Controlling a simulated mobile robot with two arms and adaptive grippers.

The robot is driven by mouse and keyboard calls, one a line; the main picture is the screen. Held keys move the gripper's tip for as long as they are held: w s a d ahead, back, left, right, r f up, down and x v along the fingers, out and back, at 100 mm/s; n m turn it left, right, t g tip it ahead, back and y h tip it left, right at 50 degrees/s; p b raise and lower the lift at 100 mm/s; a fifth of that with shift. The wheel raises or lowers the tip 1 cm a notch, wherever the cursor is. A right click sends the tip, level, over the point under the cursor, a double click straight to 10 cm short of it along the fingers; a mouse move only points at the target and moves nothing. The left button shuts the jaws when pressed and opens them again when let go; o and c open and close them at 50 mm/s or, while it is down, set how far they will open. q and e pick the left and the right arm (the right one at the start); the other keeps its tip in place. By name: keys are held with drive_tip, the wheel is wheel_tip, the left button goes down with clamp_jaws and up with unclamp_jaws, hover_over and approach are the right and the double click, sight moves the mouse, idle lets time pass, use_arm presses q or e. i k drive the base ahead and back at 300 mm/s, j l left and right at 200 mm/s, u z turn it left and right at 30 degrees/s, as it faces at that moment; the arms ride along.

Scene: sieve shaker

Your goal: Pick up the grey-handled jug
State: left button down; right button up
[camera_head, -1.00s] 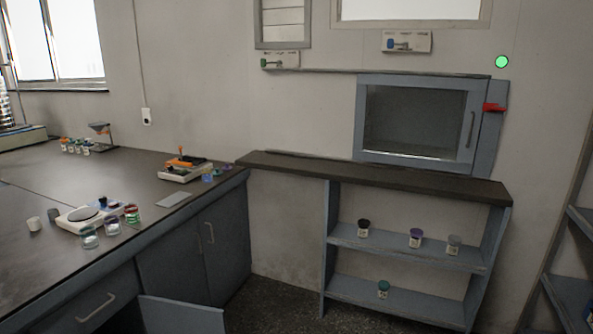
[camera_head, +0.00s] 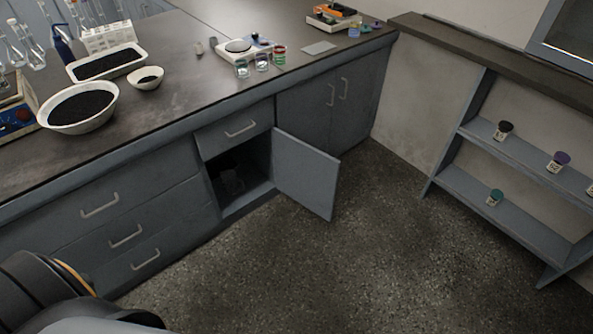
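No jug with a clearly grey handle can be made out. A dim, clear vessel (camera_head: 232,182) stands inside the open lower cabinet (camera_head: 258,197) below the bench. It could be a jug, but its handle and colour are too dark to tell. Some dark shape is behind or above it in the shadow. Part of my own body shows at the bottom left. Neither gripper is in view.
The cabinet door (camera_head: 307,175) stands swung out over the floor. The bench top (camera_head: 190,95) holds a bowl of dark grains (camera_head: 82,107), a tray (camera_head: 107,64), a scale (camera_head: 238,49) and jars. A shelf (camera_head: 515,215) stands at right. The speckled floor (camera_head: 300,265) is clear.

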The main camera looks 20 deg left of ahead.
sight(231, 183)
drive_tip(key=i+u, duration=0.15)
drive_tip(key=u, duration=0.35)
drive_tip(key=i+l+u, duration=0.1)
drive_tip(key=u, duration=0.4)
drive_tip(key=i+l+u, duration=0.1)
drive_tip(key=u, duration=0.4)
drive_tip(key=l+u, duration=0.15)
drive_tip(key=u, duration=0.35)
drive_tip(key=i+l+u, duration=0.2)
drive_tip(key=l+u, duration=0.15)
drive_tip(key=l, duration=0.75)
drive_tip(key=l+u, duration=0.4)
drive_tip(key=l, duration=0.75)
drive_tip(key=l+u, duration=0.35)
drive_tip(key=l, duration=0.8)
drive_tip(key=k, duration=0.05)
